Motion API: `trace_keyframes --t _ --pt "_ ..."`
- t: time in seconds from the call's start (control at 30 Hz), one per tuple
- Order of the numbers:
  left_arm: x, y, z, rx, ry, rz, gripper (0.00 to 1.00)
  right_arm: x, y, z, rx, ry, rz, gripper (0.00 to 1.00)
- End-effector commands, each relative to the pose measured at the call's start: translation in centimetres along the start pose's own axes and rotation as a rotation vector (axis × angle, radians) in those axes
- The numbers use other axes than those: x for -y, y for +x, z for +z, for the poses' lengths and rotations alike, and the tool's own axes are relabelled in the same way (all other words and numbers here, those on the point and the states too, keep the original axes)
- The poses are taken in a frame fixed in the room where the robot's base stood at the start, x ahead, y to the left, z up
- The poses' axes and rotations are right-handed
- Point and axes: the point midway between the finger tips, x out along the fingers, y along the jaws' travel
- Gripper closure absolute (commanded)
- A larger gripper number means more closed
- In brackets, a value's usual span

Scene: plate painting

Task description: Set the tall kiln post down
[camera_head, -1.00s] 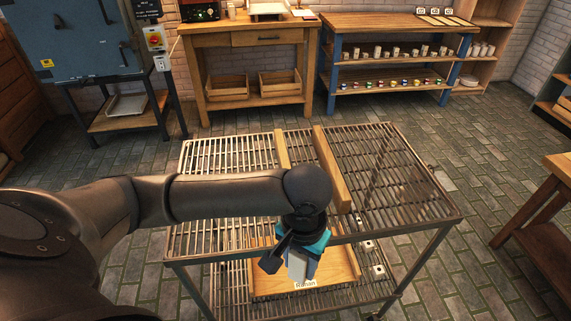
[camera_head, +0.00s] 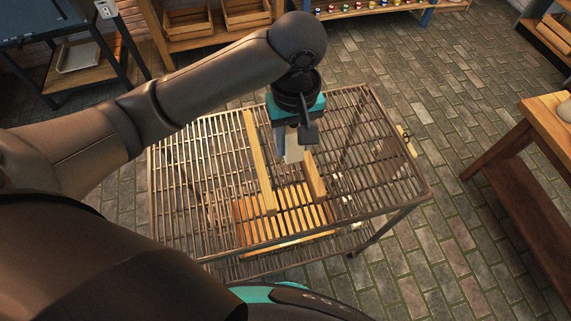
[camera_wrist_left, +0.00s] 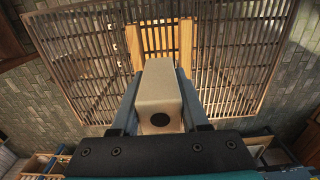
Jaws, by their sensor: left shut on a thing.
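My left gripper (camera_head: 294,155) is shut on the tall kiln post (camera_head: 293,149), a pale block. In the left wrist view the post (camera_wrist_left: 160,95) sits between the two fingers, with a dark round hole in its near end. The gripper is over the slatted top of the metal rack (camera_head: 385,160), between two wooden strips. The left strip (camera_head: 258,160) and the right strip (camera_head: 314,178) lie on the rack top. Whether the post's lower end touches the slats cannot be told. My right gripper is not in view.
A wooden board (camera_head: 290,222) shows through the slats on the lower shelf. A wooden table (camera_head: 545,120) stands to the right, and a blue cabinet (camera_head: 50,15) is at the upper left. Bare slats lie on both sides of the strips.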

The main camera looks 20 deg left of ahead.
Motion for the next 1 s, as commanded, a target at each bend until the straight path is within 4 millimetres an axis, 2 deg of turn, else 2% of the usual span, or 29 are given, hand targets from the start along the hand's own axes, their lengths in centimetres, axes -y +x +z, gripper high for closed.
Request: trace_keyframes --t 0.03,0.1,0.4,0.5,0.67,0.9,1.0 --pt "0.2 1.9 0.1 0.004 0.000 -0.007 1.00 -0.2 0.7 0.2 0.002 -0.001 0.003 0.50" --pt "0.2 3.8 0.1 0.003 0.000 -0.007 1.00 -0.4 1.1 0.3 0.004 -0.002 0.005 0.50" --pt "0.1 11.3 0.0 0.000 0.002 -0.004 1.00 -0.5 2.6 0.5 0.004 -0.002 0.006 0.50" --pt "0.1 12.7 0.0 0.000 0.003 -0.003 1.00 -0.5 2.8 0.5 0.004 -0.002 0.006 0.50" --pt "0.1 13.8 0.0 -0.001 0.002 -0.001 1.00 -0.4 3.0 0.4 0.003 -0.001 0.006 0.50" --pt "0.1 17.3 0.0 0.000 0.003 -0.002 1.00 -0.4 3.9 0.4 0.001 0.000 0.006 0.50" --pt "0.1 17.7 0.0 -0.001 0.004 0.000 1.00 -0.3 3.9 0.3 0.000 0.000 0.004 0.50"
